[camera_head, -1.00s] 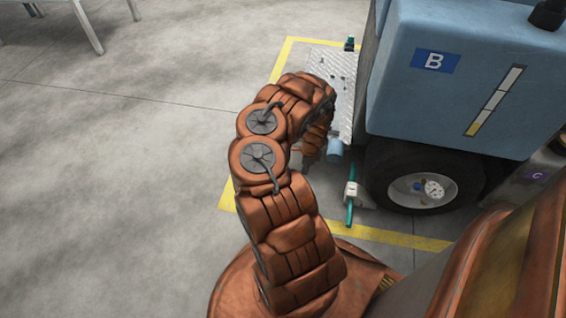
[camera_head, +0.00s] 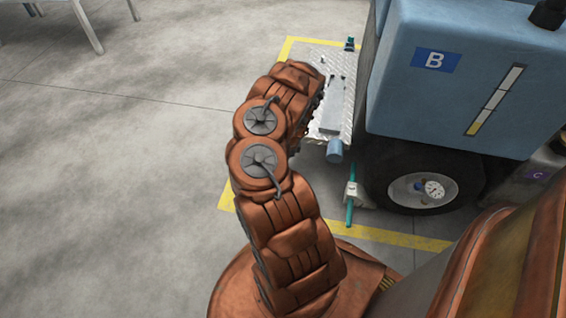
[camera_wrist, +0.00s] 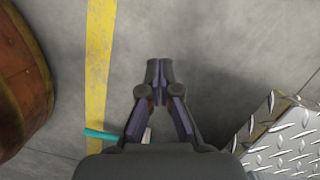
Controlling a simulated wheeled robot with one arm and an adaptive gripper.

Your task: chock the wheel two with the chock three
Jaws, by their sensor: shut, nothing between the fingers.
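A black tyre with a light hub (camera_head: 421,189) sits under the blue truck body; I cannot read a wheel number. A pale chock with a teal handle (camera_head: 352,195) lies on the floor just left of that tyre, close to its tread; its number is not readable. In the wrist view its teal handle (camera_wrist: 103,135) and a bit of its pale body (camera_wrist: 147,136) show beside my gripper, partly hidden by it. My gripper (camera_wrist: 160,66) is shut and empty, pointing at bare floor. In the head view my arm hides it.
A diamond-plate step (camera_head: 333,95), also in the wrist view (camera_wrist: 285,140), juts from the truck, with a blue-grey cylinder (camera_head: 334,151) at its near end. Another teal item (camera_head: 349,44) is at its far end. A yellow floor line (camera_head: 395,238) runs nearby. Open floor lies left.

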